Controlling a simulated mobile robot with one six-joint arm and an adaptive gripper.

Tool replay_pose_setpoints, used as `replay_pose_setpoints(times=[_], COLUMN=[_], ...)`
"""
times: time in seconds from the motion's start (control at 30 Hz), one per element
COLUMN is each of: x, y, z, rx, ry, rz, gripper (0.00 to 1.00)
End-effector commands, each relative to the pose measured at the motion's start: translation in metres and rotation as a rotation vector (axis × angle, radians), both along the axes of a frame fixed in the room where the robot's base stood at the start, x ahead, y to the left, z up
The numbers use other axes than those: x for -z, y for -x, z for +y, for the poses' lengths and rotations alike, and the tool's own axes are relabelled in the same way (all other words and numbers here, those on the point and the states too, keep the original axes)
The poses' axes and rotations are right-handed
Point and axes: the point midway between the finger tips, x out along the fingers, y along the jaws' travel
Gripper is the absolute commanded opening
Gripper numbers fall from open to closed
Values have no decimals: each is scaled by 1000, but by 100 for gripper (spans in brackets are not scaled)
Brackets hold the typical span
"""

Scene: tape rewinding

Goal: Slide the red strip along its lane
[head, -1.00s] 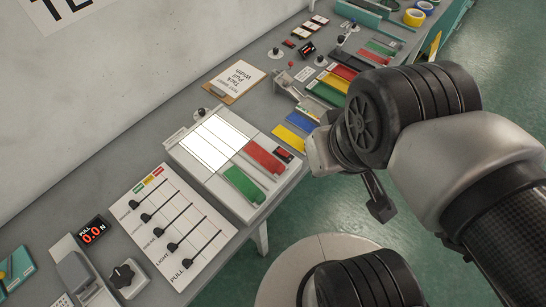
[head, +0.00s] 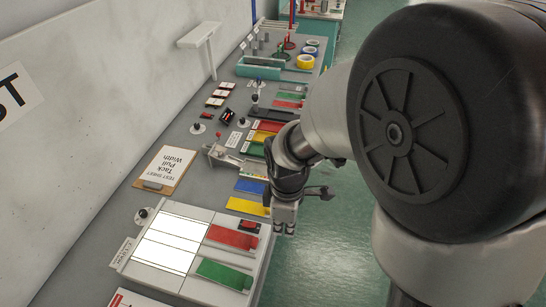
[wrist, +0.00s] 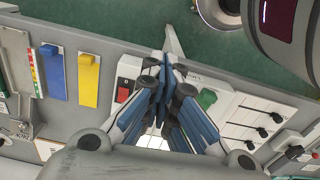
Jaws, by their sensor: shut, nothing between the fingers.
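The red strip (head: 232,238) lies flat in its lane on the white tray (head: 188,285), at the lower left of the head view. A green strip (head: 224,272) lies in the parallel lane on its near side and shows in the wrist view (wrist: 207,98). My gripper (head: 284,228) points down beside the bench's right edge, to the right of the red strip and apart from it. Its fingers (wrist: 167,75) are closed together and empty. In the wrist view they cover the middle of the tray, and I cannot make out the red strip there.
A red and black switch (head: 248,226) sits by the tray's far right corner. A yellow plate (head: 247,206) and a blue plate (head: 250,186) lie beyond it. A clipboard (head: 166,170) lies on the left. Open floor (head: 318,260) is right of the bench.

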Motion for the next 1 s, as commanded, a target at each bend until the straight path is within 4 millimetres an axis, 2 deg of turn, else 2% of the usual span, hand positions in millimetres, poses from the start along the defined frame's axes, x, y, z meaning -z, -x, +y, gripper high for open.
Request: replay_pose_setpoints(times=[0.47,0.7,1.0], x=[98,94,93], y=[2,-9,-11], z=[-1,31,38], rx=[4,1,4], ry=[1,-1,0], rz=[6,-1,1], gripper=[0,0,0])
